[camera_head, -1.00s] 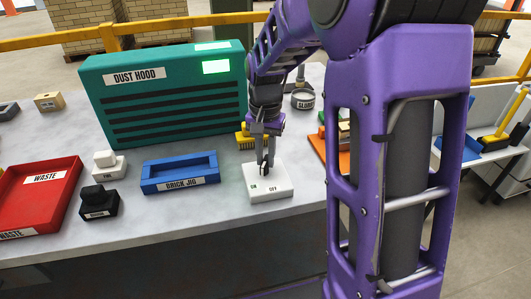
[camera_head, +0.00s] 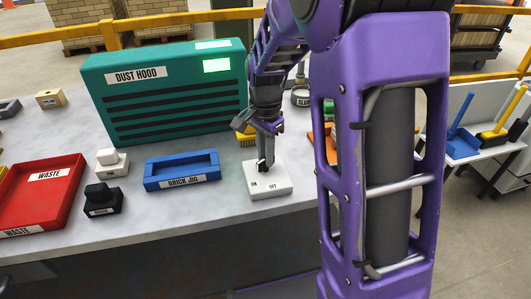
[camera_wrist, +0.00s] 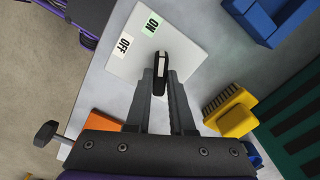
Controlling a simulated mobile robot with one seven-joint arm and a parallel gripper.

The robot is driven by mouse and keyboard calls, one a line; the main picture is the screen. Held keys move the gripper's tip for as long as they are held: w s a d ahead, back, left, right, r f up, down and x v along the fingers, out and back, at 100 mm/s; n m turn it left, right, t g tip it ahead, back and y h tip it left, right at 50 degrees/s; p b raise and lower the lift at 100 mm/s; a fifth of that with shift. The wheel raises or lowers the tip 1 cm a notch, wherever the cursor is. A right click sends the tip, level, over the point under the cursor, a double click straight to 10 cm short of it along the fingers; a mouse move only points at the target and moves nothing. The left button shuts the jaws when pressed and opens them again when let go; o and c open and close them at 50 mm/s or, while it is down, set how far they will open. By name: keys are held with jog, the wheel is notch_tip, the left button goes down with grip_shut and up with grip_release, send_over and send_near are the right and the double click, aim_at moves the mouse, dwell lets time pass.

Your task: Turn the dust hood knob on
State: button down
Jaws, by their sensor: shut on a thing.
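The dust hood (camera_head: 160,95) is a teal box with dark slots and a bright green-lit panel (camera_head: 216,66). In front of it lies a white switch plate (camera_head: 281,182) with a black knob; the plate also shows in the wrist view (camera_wrist: 128,72). In the wrist view the black knob (camera_wrist: 161,73) has a white mark at its upper end, which points roughly toward the green ON label (camera_wrist: 151,25). The OFF label (camera_wrist: 124,42) is to the left of ON. My gripper (camera_head: 265,163) is low over the plate, its two fingers closed around the knob.
A blue brick jig (camera_head: 182,180), a white button block (camera_head: 112,162), a black button block (camera_head: 103,199) and a red waste tray (camera_head: 74,180) lie to the left. A yellow brush (camera_wrist: 231,110) lies close beside the plate. The bench's front edge is near.

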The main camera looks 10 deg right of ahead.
jog(key=c, duration=0.8)
grip_release()
notch_tip(320, 180, up, 18)
jog(key=p, duration=0.2)
jog(key=shift+f+p, duration=0.25)
jog(key=shift+p, duration=0.15)
